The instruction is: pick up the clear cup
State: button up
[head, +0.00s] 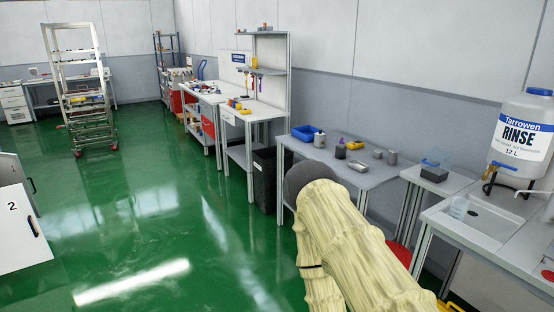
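My gripper is not in view.
A large white RINSE container (522,137) with a tap stands behind the sink. A dark grey tray (434,174) is left of it. A grey table (372,178) holds a blue bin (306,133), a dark bottle (340,150) and small metal items.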

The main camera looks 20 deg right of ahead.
aim_at(459, 205)
jog(key=z, duration=0.9)
jog(key=i, duration=0.8)
jog(key=z, duration=0.9)
